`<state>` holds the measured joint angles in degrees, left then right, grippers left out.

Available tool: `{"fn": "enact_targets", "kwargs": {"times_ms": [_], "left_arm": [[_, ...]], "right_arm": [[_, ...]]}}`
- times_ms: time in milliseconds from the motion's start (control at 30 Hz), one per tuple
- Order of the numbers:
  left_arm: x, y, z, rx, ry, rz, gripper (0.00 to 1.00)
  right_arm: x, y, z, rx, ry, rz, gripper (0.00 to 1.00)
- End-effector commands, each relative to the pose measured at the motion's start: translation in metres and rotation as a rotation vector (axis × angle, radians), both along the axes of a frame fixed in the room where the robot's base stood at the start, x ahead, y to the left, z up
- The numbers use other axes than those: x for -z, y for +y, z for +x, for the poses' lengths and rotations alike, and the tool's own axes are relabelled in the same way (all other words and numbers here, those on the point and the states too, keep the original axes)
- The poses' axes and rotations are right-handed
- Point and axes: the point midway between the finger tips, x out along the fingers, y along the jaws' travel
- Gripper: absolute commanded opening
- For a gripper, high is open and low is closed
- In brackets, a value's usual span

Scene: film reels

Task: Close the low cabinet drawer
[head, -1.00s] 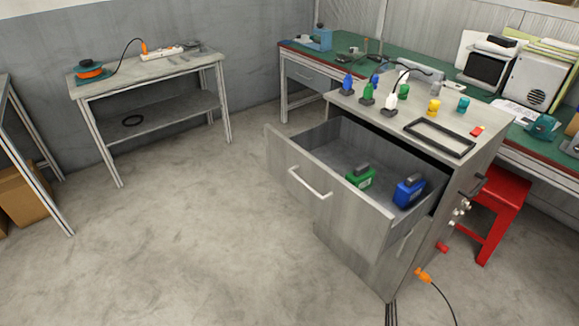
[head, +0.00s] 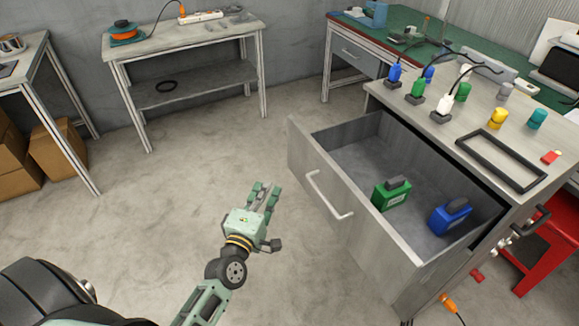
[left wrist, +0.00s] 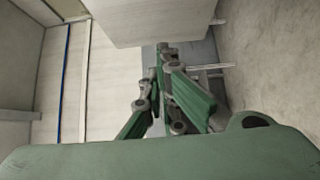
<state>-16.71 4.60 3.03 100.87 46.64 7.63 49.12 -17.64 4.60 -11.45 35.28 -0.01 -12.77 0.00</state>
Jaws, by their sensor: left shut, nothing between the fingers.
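The low cabinet's drawer (head: 365,230) is pulled out in the head view, with a silver bar handle (head: 328,194) on its grey front. A green block-shaped item (head: 391,194) and a blue one (head: 450,216) stand inside it. The cabinet body (head: 540,205) is behind it to the right. My left gripper (head: 264,196) is in front of the drawer, to the left of the handle and apart from it. It is shut and empty. The left wrist view shows its green fingers (left wrist: 170,105) close up, with a pale panel beyond. My right gripper is not in view.
On the cabinet top are a black frame (head: 500,160), plugs with cables and coloured cylinders. A red stool (head: 540,250) stands at the right. A grey side table (head: 185,42) stands at the back left. The floor (head: 180,200) left of the drawer is clear.

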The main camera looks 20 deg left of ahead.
Motion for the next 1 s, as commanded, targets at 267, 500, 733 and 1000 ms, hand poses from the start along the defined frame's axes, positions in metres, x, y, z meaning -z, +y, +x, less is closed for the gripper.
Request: {"fn": "enact_targets", "kwargs": {"times_ms": [267, 500, 733, 1000], "left_arm": [[-0.001, 0.007, 0.062, 0.001, -0.001, 0.003, 0.0], [-0.001, -0.011, 0.091, 0.002, 0.001, 0.002, 0.0], [0.0, -0.017, 0.098, 0.001, 0.001, 0.004, 0.0], [0.0, -0.017, 0.098, 0.002, 0.002, 0.004, 0.0]], "right_arm": [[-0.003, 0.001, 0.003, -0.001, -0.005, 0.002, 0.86], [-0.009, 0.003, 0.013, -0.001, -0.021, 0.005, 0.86], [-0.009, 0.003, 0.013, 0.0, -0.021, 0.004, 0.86], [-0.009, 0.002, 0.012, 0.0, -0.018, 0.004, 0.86]]}}
